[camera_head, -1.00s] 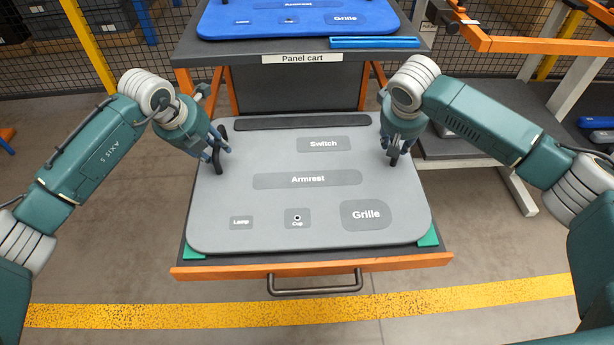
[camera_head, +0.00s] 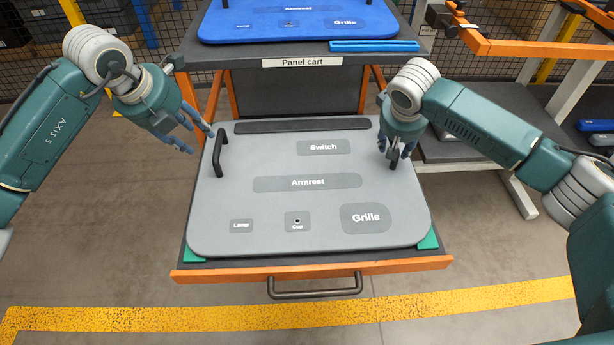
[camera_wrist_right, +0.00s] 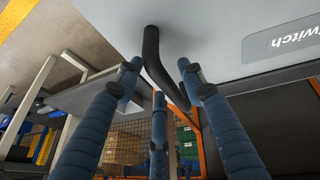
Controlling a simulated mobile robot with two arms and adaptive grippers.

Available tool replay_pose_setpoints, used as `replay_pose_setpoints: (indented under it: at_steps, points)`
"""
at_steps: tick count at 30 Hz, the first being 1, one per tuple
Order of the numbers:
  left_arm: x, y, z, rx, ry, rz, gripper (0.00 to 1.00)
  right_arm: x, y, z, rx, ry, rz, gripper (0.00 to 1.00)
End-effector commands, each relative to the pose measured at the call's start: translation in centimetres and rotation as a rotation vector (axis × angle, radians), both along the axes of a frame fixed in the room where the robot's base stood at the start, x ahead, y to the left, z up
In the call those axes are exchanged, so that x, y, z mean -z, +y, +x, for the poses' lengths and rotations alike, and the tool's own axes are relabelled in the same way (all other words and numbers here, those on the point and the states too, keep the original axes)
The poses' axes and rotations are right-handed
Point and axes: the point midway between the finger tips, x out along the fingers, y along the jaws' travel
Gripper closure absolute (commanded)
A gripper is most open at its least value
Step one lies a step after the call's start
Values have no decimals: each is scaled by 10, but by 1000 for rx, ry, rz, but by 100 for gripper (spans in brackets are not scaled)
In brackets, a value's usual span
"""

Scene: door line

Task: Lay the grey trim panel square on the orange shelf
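The grey trim panel (camera_head: 300,220) lies flat on a pulled-out tray with an orange front edge (camera_head: 312,268), under the "Panel cart" label. Its front edge runs about parallel to the orange edge, and green corners show at both front ends. A black handle (camera_head: 219,155) stands on its left side. My left gripper (camera_head: 185,140) is open, empty, up and left of that handle, apart from it. My right gripper (camera_head: 396,150) is at the right handle (camera_wrist_right: 152,55). Its fingers are spread around that handle, with gaps visible in the right wrist view.
A blue panel (camera_head: 300,25) and a blue bar (camera_head: 374,46) lie on the cart top behind. An orange-railed frame (camera_head: 530,46) stands at the upper right. A black pull handle (camera_head: 315,287) sticks out in front. The floor in front is clear, with a yellow line (camera_head: 150,317).

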Motion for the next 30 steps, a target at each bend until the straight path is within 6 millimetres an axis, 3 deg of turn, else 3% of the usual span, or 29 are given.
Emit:
replay_pose_setpoints:
  at_steps: [8, 21, 30]
  points:
    - [-9, 2, -4, 0, 1, 1, 60, -17, 4, -6, -1, -3, 2, 60]
    - [-8, 2, -4, 0, 1, 0, 60, -95, 19, -39, -1, -2, 1, 60]
    - [-8, 2, -4, 0, 1, 0, 60, -109, 22, -46, 0, 0, 0, 60]
